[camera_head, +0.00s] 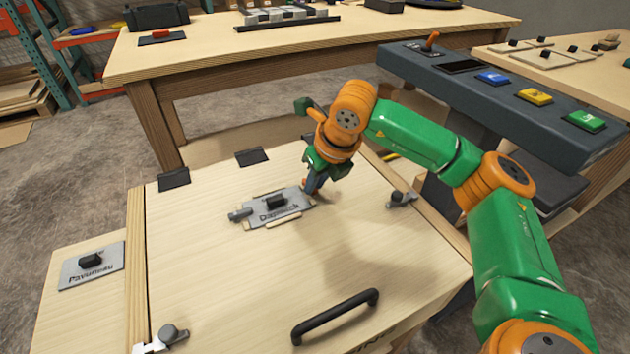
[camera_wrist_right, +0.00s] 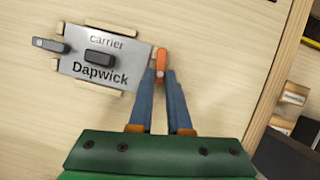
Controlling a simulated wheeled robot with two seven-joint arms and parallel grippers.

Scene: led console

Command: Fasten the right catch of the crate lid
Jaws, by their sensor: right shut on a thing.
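The crate lid (camera_head: 245,300) is a pale wooden panel with a black bar handle (camera_head: 335,316). A grey carrier plate marked Dapwick (camera_head: 290,207) lies on it, also in the right wrist view (camera_wrist_right: 83,68). A grey catch (camera_head: 240,213) lies at the plate's left edge (camera_wrist_right: 48,45). My right gripper (camera_head: 311,187) is at the plate's right edge, pointing down. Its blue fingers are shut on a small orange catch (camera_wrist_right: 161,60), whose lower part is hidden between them. My left gripper is out of view.
Grey fittings sit at the lid's right side (camera_head: 401,199) and front left corner (camera_head: 168,337). A second plate marked Pavumeau (camera_head: 92,268) lies at left. A dark console (camera_head: 500,100) with coloured buttons stands behind my right arm. The lid's left part is clear.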

